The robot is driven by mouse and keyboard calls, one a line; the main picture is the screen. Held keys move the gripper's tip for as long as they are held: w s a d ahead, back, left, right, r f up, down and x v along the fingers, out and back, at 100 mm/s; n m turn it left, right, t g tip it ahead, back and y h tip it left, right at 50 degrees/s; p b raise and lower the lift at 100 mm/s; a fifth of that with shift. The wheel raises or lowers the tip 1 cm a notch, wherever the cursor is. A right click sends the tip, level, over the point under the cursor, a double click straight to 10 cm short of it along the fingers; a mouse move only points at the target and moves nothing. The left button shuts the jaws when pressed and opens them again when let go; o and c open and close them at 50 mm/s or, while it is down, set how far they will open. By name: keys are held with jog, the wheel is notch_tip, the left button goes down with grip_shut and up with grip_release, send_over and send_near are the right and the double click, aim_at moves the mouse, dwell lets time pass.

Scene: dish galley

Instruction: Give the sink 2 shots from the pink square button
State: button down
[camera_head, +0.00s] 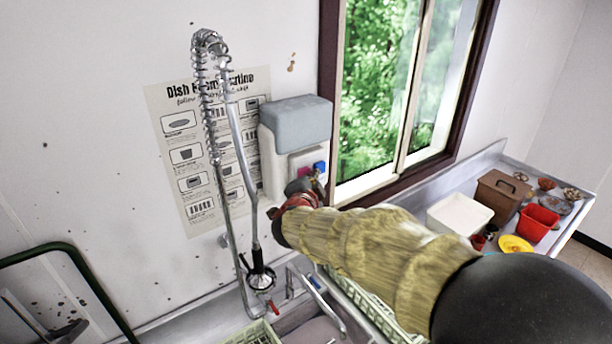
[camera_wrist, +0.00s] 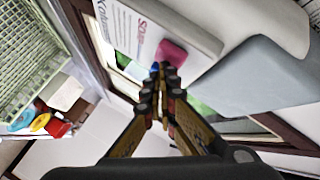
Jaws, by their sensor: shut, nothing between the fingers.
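The dispenser (camera_head: 272,165) is a pale box with a grey-blue lid (camera_head: 296,121), fixed to the wall left of the window. Its front carries a pink square button (camera_wrist: 173,52) and a blue button (camera_wrist: 155,67); the blue one also shows in the head view (camera_head: 320,166). My gripper (camera_wrist: 167,70) is shut and empty, its tips just in front of the dispenser's face, close to both buttons. The tips partly cover the blue button. I cannot tell whether they touch anything. The sink (camera_head: 318,329) lies below, partly hidden by my arm.
A spray hose (camera_head: 207,110) hangs left of the dispenser, before a wall poster (camera_head: 176,100). A green rack (camera_head: 262,335) sits by the sink. The right counter holds a white tub (camera_head: 459,214), a brown box (camera_head: 501,196) and a red container (camera_head: 537,222).

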jog(key=shift+w+a, duration=0.35)
jog(key=shift+w, duration=0.1)
dwell(0.6)
dwell(0.4)
jog(key=shift+s+d, duration=0.7)
jog(key=shift+s, duration=0.3)
jog(key=s+d, duration=0.1)
jog(key=s+b, duration=0.1)
jog(key=s+d, duration=0.1)
jog(key=s, duration=0.1)
jog(key=shift+d, duration=0.35)
jog(key=shift+f, duration=0.1)
